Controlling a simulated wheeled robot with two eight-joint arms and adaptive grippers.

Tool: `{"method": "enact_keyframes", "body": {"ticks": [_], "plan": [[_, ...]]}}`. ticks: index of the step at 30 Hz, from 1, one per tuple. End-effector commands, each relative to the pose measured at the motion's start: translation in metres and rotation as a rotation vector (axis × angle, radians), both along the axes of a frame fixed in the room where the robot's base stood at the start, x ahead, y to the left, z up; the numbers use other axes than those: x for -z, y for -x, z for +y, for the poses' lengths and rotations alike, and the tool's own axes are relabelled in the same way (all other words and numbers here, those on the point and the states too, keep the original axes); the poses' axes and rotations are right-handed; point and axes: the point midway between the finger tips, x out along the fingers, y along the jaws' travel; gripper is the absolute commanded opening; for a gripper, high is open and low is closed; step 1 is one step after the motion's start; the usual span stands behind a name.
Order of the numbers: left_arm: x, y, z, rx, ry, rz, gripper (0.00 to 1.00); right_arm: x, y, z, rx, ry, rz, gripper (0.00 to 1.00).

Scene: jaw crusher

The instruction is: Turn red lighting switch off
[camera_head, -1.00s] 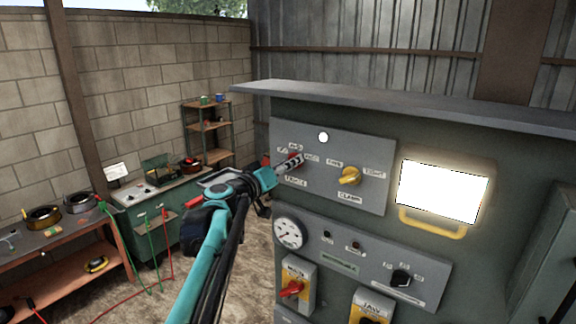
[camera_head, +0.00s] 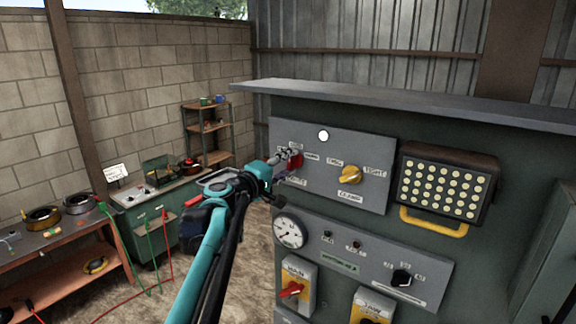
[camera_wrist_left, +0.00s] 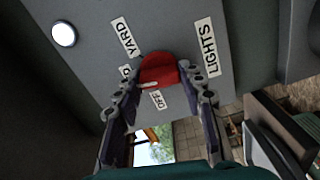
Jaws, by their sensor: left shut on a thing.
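The red lighting switch (camera_head: 297,161) is a knob at the left of the upper grey panel (camera_head: 325,145). In the left wrist view the red knob (camera_wrist_left: 158,70) sits among labels reading YARD, LIGHTS and OFF, with its lower end by the OFF label (camera_wrist_left: 158,100). My left gripper (camera_head: 288,160) is at the knob, its fingers on either side of it and shut on it. The fingers also show in the left wrist view (camera_wrist_left: 160,88). My right gripper is not in view.
A yellow clamp knob (camera_head: 350,175) is right of the red one. Below are a gauge (camera_head: 290,232), a black knob (camera_head: 401,278) and a red-handled main switch (camera_head: 291,290). A yellow handle (camera_head: 433,222) sticks out under the floodlight. Workbenches stand to the left.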

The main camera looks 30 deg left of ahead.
Motion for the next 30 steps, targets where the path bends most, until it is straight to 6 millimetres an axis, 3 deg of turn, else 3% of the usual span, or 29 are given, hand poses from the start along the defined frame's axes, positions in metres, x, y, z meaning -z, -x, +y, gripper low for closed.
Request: {"method": "enact_keyframes", "body": {"ticks": [30], "plan": [[0.0024, 0.0002, -0.0004, -0.001, 0.945, 0.075, 0.1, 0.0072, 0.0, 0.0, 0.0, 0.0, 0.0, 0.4]]}}
